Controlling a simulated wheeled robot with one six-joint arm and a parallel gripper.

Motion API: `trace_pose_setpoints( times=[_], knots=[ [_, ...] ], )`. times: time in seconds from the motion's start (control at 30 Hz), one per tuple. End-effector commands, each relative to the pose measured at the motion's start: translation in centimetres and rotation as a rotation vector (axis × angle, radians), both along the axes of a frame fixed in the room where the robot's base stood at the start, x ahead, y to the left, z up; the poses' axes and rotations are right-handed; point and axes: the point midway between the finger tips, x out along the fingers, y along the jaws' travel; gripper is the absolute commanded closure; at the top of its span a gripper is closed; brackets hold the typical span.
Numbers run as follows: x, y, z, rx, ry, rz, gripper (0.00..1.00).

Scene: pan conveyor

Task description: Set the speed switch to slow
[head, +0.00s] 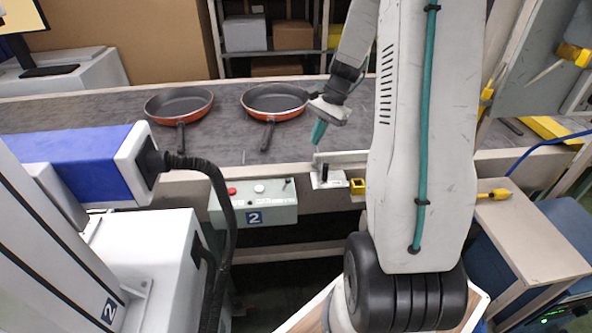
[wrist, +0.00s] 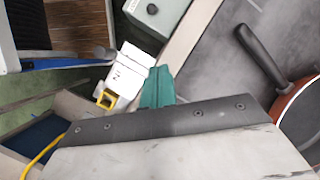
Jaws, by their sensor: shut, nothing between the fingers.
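A grey-green control box (head: 254,206) marked 2 hangs on the conveyor's front edge. It has a red button, a white button and a small dark toggle (head: 287,183) at its right. Its corner with a dark knob shows at the top of the wrist view (wrist: 152,9). To its right, a small white box (head: 328,180) with a dark upright lever sits on the edge; it also shows in the wrist view (wrist: 129,72). Which one is the speed switch is not clear. My gripper (head: 319,132), with teal fingers, is shut and empty above the white box, apart from it.
Two orange pans (head: 179,104) (head: 275,101) with black handles lie on the grey conveyor belt (head: 90,112). A yellow fitting (head: 357,186) sits right of the white box. A blue and white machine (head: 85,165) with a black cable stands at the left.

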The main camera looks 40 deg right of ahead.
Motion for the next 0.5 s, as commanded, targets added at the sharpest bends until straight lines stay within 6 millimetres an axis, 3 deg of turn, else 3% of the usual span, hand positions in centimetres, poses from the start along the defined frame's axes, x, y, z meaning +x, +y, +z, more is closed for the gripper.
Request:
trace_pose_setpoints(
  times=[0.27, 0.5],
  knots=[
    [0.0, 0.3, -0.6, 0.000, 0.001, 0.004, 1.00],
    [0.2, 2.0, -4.3, 0.004, 0.005, 0.004, 1.00]
  ],
)
